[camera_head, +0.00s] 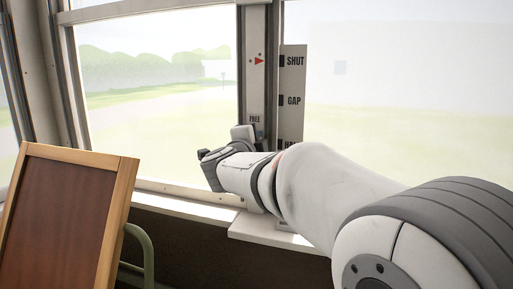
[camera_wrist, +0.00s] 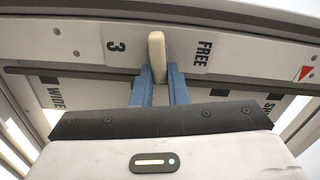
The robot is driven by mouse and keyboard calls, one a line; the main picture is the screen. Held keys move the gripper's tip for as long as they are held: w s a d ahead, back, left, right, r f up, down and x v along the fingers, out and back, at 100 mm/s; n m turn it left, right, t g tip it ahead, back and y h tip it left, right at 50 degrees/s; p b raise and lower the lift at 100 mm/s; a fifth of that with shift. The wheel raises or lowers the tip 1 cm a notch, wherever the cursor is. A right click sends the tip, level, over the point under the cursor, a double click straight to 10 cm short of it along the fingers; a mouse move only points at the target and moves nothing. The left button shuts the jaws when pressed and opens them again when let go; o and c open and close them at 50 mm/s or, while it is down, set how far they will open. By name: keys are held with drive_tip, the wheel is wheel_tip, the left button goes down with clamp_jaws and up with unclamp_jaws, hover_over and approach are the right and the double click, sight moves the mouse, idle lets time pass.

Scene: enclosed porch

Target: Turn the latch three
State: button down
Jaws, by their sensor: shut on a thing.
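The latch (camera_wrist: 157,48) is a cream, rounded lever on the window post in the wrist view. It stands between a plate marked "3" (camera_wrist: 116,46) and a plate marked "FREE" (camera_wrist: 202,54). My gripper (camera_wrist: 159,73) has its two blue fingers on either side of the lever's lower end, shut on it. The lever's upper end shows above the fingertips. In the head view my arm reaches the post just below the "FREE" label (camera_head: 255,119). The latch cannot be made out clearly there.
A plate beside the post (camera_head: 292,90) reads "SHUT" and "GAP", with a lower word mostly hidden by my arm. A red arrow (camera_head: 259,61) sits on the post. A wood-framed brown panel (camera_head: 70,215) stands at the left, near a green rail (camera_head: 139,250). A white sill (camera_head: 265,229) lies below.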

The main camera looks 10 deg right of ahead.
drive_tip(key=shift+f+m+b, duration=0.25)
drive_tip(key=shift+m+b, duration=0.4)
drive_tip(key=shift+m, duration=0.35)
drive_tip(key=c, duration=1.4)
unclamp_jaws()
drive_tip(key=shift+c, duration=0.2)
drive_tip(key=p+v, duration=0.1)
drive_tip(key=v, duration=0.7)
drive_tip(key=shift+w+r, duration=0.1)
drive_tip(key=shift+r, duration=0.1)
